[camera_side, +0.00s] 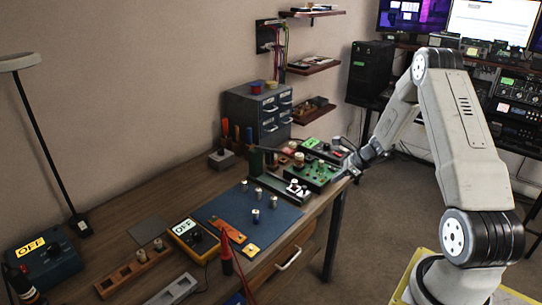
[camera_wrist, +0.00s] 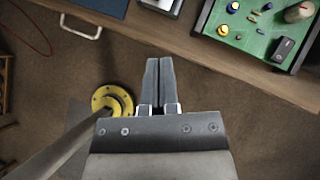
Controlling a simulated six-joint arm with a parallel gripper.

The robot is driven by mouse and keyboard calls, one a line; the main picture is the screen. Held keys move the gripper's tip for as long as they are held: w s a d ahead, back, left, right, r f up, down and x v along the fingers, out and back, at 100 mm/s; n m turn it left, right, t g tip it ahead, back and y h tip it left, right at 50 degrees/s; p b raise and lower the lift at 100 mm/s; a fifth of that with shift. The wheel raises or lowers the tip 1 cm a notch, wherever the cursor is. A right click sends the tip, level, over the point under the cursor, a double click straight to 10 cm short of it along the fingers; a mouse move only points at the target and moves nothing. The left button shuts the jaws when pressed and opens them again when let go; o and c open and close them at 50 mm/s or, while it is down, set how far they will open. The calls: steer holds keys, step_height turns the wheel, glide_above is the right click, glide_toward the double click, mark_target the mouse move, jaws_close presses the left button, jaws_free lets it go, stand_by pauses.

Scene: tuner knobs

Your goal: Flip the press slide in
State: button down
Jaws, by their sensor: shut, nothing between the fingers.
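I cannot pick out the press slide for certain. A dark green upright block (camera_side: 256,161) with a black arm stands at the back of the bench, beside a black base with white markings (camera_side: 296,188); this may be the press. The wrist view does not clearly show it. My gripper (camera_side: 353,171) is near the bench's right edge, beside the green board (camera_side: 318,178). In the wrist view my gripper (camera_wrist: 160,62) has its fingers together, empty, over the floor in front of the bench edge (camera_wrist: 215,72).
The green board (camera_wrist: 236,37) carries knobs and a dark rocker switch (camera_wrist: 283,48). A blue mat (camera_side: 228,207) with several metal knobs, a yellow meter (camera_side: 188,240) and an OFF box (camera_side: 45,263) lie further left. A drawer handle (camera_wrist: 80,28) sticks out from the bench front.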

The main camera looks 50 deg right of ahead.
mark_target(306, 192)
steer(key=x, duration=0.4)
steer(key=w+r+x, duration=0.1)
steer(key=x, duration=0.1)
steer(key=shift+w+a+f, duration=0.25)
steer(key=shift+a+f, duration=0.05)
steer(key=shift+a, duration=0.15)
steer(key=shift+w+a+f, duration=0.15)
steer(key=shift+w+a, duration=0.2)
steer(key=shift+w, duration=0.35)
steer(key=shift+w, duration=6.05)
steer(key=shift+a, duration=0.1)
